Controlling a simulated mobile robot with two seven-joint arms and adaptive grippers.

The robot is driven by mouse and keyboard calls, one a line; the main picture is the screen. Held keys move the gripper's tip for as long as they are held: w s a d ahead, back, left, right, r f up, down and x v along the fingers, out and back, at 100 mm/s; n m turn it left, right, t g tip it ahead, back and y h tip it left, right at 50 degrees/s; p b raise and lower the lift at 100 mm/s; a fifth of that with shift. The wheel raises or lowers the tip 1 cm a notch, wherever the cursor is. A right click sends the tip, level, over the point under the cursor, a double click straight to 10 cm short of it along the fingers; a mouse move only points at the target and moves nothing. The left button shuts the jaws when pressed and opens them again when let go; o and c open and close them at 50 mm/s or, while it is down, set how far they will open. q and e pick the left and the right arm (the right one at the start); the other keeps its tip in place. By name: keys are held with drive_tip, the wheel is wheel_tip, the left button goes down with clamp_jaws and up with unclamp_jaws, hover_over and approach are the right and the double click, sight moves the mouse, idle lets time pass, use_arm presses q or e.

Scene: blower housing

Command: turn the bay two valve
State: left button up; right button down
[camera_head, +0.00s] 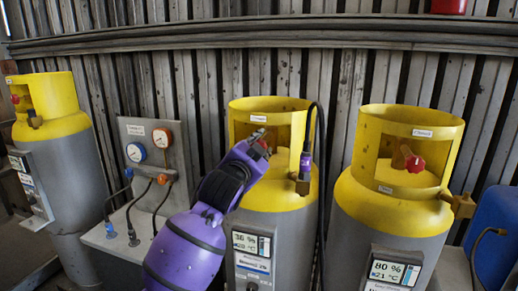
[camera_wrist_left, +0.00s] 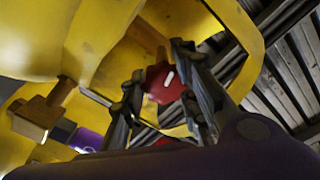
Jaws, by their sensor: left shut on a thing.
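The middle cylinder (camera_head: 280,200) is grey with a yellow top and a cut-out yellow collar. Its red valve knob (camera_wrist_left: 165,82) sits inside the collar and shows clearly in the left wrist view, with a white mark on it. My left gripper (camera_head: 260,142) reaches into the collar opening from the left. In the left wrist view its two dark fingers (camera_wrist_left: 163,85) are on either side of the red knob and shut on it. In the head view the arm and gripper hide most of the knob. My right gripper is not in view.
A right cylinder (camera_head: 392,215) has a red knob (camera_head: 415,163) in its collar. Another cylinder (camera_head: 60,145) stands at left. A gauge panel (camera_head: 150,165) with hoses stands between. A black hose (camera_head: 320,180) runs beside the middle cylinder. A blue container (camera_head: 497,240) is at far right.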

use_arm(q)
drive_tip(key=shift+d+f, duration=0.2)
drive_tip(key=shift+f, duration=0.55)
drive_tip(key=o, duration=1)
drive_tip(key=shift+o, duration=0.2)
drive_tip(key=shift+r, duration=0.2)
drive_tip(key=shift+a+r, duration=0.1)
drive_tip(key=shift+r, duration=0.25)
drive_tip(key=v, duration=1.2)
